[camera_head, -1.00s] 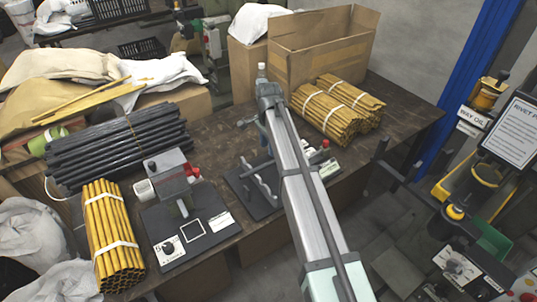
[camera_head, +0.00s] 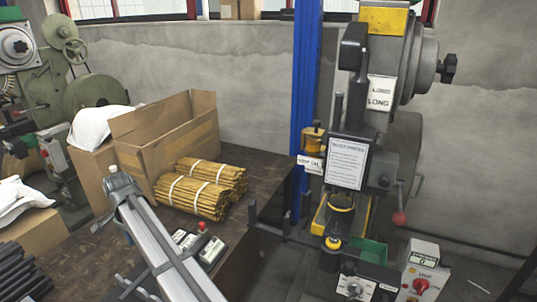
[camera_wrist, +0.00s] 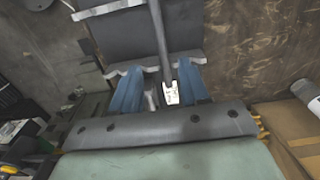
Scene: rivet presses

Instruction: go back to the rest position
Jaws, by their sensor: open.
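My gripper (camera_wrist: 157,88) shows in the wrist view as two blue fingers set apart. A dark rod-like part with a small white piece at its end (camera_wrist: 170,94) shows between them, and I see no grip on it. A dark plate with wavy grey holders (camera_wrist: 130,35) lies beyond the fingers on the brown worktable. In the head view my grey arm reaches up from the lower edge at left, over the table (camera_head: 268,180). The fingertips are not clear there.
Bundles of yellow sticks (camera_head: 200,190) lie beside an open cardboard box (camera_head: 170,135) on the table. Right stand a blue post (camera_head: 303,90), a large press (camera_head: 375,120) with a sign, and a control box with a red button (camera_head: 422,275). Dark rods (camera_head: 18,272) lie lower left.

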